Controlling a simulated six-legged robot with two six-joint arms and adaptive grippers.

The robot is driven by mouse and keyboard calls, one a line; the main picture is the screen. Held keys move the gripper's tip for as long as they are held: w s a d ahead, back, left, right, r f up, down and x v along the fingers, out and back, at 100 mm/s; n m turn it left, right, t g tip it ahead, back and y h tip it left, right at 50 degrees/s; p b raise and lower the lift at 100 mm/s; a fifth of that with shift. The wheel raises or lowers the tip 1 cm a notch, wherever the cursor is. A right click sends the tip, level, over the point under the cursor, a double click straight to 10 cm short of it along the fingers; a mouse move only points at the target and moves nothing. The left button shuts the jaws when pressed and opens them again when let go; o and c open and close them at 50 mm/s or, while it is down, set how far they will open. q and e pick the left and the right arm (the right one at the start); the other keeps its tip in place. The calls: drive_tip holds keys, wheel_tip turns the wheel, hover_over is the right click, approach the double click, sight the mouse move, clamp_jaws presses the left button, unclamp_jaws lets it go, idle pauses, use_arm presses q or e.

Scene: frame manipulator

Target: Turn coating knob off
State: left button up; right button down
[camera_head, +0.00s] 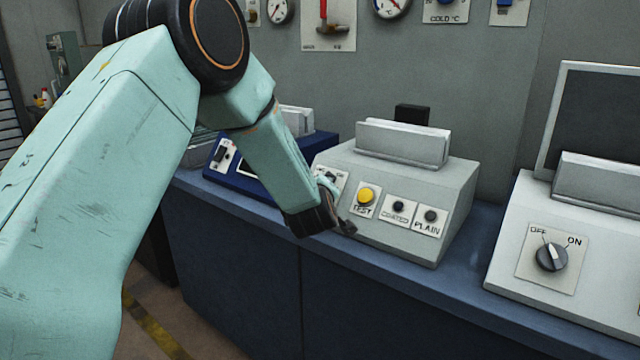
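A dark round knob (552,257) sits on a white plate marked OFF and ON, on the sloped front of the light console at the right. Its pale pointer is up, near the OFF side; I cannot tell its exact setting. No label naming it as coating is readable. My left gripper (338,217) is at the front left of the middle console (440,190), well left of the knob. The gripper partly covers that console's left end, where a small switch plate (330,178) shows. Its fingers are seen edge-on, so opening and contact are unclear. My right gripper is out of view.
The middle console has a yellow TEST button (366,195) and dark COATED (398,207) and PLAIN (431,215) buttons. A blue console (225,185) stands behind my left arm. Gauges (391,5) hang on the wall. A gap of bare blue counter (478,235) separates the middle and right consoles.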

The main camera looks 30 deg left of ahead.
use_arm(q)
drive_tip(key=shift+f, duration=0.1)
idle(0.4)
drive_tip(key=o, duration=1.1)
drive_tip(key=shift+o, duration=0.2)
drive_tip(key=shift+s+d, duration=0.1)
drive_tip(key=v, duration=1.1)
drive_tip(key=shift+s+d+r, duration=0.2)
drive_tip(key=shift+s+r, duration=0.05)
drive_tip(key=shift+s, duration=0.05)
